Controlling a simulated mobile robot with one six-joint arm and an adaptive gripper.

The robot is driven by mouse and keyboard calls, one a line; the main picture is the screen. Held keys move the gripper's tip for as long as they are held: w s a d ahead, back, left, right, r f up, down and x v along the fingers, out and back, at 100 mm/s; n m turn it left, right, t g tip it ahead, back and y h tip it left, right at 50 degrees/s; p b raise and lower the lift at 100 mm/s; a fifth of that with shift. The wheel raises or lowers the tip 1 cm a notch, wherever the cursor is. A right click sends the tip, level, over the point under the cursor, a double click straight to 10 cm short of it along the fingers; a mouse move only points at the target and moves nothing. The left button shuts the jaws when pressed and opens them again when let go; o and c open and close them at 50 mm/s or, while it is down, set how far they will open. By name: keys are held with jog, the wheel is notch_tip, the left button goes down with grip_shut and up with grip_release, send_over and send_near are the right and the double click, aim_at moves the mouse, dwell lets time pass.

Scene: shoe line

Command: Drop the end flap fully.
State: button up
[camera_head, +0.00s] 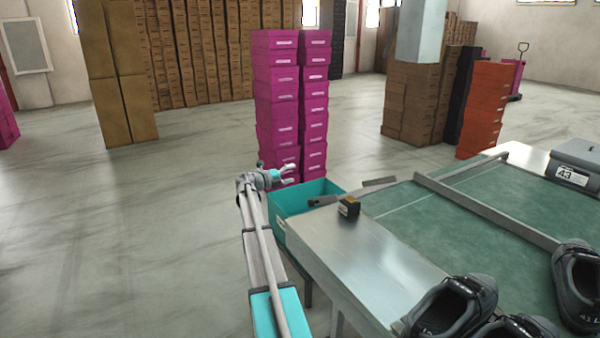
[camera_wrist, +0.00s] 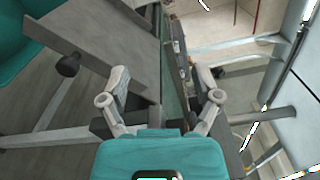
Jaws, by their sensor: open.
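My gripper (camera_head: 289,173) is open and empty, to the left of the work table's far left end and above the teal bin. In the wrist view its two fingers (camera_wrist: 163,88) are spread apart with nothing between them. A flat grey plate (camera_wrist: 105,38), which looks like the end flap, slants across the upper left of the wrist view. A dark round knob (camera_wrist: 68,65) shows beside its lower edge. The left finger is close to the plate; I cannot tell if they touch. In the head view a thin grey piece (camera_head: 380,182) shows at the table end; its tilt is unclear.
The teal bin (camera_head: 325,188) stands at the table end. Dark shoes (camera_head: 450,305) lie at the near right. Magenta boxes (camera_head: 290,100) stand stacked behind my gripper. Floor at left is clear.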

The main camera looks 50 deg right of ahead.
jog(key=shift+v, duration=1.65)
jog(key=shift+s+d, duration=0.1)
jog(key=x, duration=1.1)
jog(key=shift+d, duration=0.15)
